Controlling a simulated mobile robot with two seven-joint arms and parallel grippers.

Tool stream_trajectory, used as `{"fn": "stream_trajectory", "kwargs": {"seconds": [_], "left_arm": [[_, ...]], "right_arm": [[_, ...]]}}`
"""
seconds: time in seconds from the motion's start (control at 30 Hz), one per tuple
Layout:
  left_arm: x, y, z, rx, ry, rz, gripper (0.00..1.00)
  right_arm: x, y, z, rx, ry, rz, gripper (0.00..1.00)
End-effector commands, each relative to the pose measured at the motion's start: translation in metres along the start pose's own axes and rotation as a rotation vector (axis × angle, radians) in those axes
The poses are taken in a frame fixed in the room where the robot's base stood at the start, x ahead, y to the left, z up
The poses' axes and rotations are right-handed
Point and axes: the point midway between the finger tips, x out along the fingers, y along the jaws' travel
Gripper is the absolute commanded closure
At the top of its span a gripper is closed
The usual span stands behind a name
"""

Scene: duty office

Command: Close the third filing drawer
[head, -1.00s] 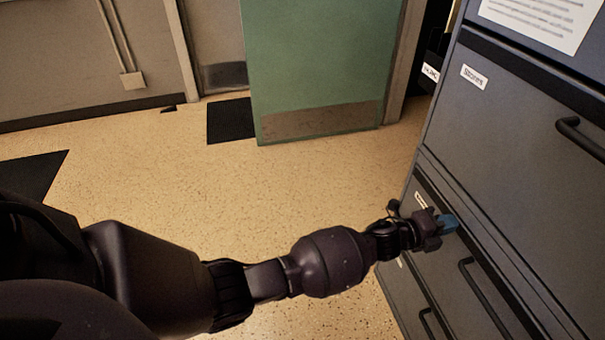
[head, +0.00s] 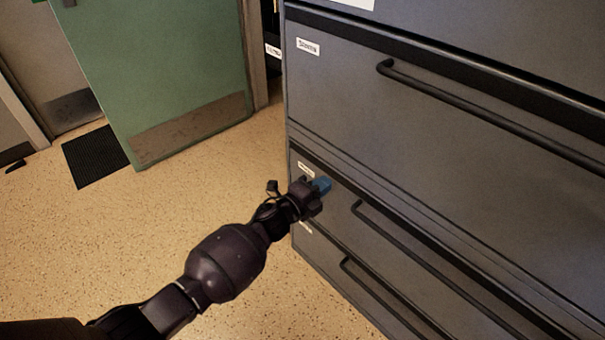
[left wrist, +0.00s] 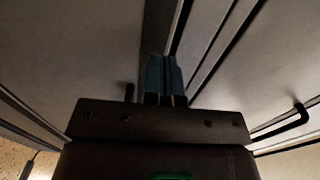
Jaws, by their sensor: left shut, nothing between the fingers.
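The grey filing cabinet (head: 430,130) fills the right of the head view. The drawer with the upper long bar handle (head: 480,118) is closed. Below it is the drawer that looks like the third (head: 340,205), with its own bar handle (head: 425,262). Its front looks flush or nearly flush; a small gap cannot be ruled out. My left gripper (head: 321,186) has blue fingertips, shut and empty, at this drawer's upper left corner beside its label. Contact cannot be told. In the left wrist view the shut fingers (left wrist: 163,78) point at the grey fronts. My right gripper is not in view.
A lower drawer with a bar handle (head: 385,295) lies beneath. A green door (head: 160,75) stands open at the back left, with a dark mat (head: 95,157) beside it. The speckled floor (head: 110,240) left of the cabinet is clear.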

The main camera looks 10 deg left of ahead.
Motion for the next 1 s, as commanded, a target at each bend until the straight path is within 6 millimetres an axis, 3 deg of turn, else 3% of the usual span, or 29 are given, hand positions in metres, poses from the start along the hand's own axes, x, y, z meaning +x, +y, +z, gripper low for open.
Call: {"fn": "stream_trajectory", "kwargs": {"seconds": [0.43, 0.6, 1.0], "left_arm": [[-0.072, -0.003, 0.002, 0.002, 0.000, -0.002, 1.00], [-0.092, -0.001, 0.001, 0.001, 0.002, -0.001, 1.00], [-0.104, 0.002, 0.001, -0.002, 0.002, 0.002, 1.00]], "right_arm": [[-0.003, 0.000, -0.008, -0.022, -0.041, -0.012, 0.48], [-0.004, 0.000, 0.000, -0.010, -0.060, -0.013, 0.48], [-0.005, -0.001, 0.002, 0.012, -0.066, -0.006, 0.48]]}}
